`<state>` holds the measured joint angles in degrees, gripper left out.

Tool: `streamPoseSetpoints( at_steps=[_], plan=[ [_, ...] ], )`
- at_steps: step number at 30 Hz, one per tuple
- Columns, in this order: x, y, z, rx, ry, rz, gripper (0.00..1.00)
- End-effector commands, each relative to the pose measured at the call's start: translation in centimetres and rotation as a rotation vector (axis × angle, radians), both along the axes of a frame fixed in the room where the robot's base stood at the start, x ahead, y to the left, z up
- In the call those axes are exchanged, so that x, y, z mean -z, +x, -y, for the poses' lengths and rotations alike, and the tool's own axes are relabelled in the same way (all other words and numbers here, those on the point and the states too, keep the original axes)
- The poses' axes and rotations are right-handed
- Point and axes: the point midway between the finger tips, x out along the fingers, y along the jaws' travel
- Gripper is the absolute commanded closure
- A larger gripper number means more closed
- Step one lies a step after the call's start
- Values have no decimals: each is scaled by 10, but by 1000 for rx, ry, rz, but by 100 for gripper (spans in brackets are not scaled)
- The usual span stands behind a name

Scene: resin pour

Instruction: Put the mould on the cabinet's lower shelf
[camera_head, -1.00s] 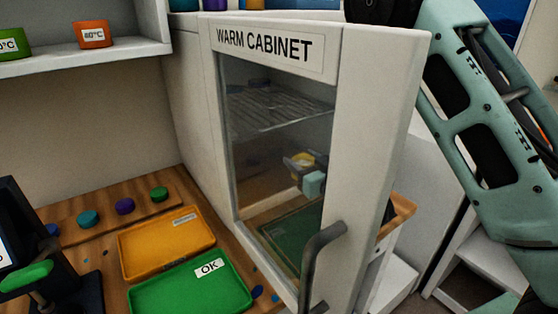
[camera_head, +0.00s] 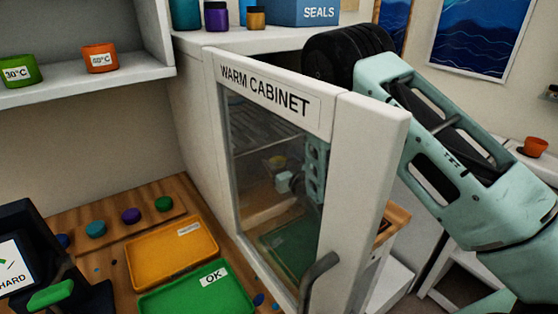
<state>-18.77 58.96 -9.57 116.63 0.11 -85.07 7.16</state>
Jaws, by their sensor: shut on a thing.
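The warm cabinet's door (camera_head: 370,170) stands open, and I look through its glass. Behind the glass, part of my arm shows with my gripper (camera_head: 284,182) at its end. A small yellowish thing (camera_head: 277,162) is at the gripper, probably the mould or its filling. The gripper is shut on it, but glass and dimness blur the grip. A wire shelf (camera_head: 262,132) shows dimly above and behind the gripper. The lower shelf cannot be made out clearly. A green flat surface (camera_head: 290,240) lies below, behind the glass.
The door handle (camera_head: 318,275) sticks out towards me. An orange tray (camera_head: 150,265) and a green OK tray (camera_head: 165,302) lie on the bench left of the door. A blue SEALS box (camera_head: 303,12) and several jars stand on the cabinet. My arm passes close to the door's right edge.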

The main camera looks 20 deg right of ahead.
Motion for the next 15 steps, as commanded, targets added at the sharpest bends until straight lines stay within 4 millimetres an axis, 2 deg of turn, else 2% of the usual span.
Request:
streamPoseSetpoints(
  at_steps=[15],
  plan=[
    [9, 0, 0, 1, 0, 1, 72]
  ],
)
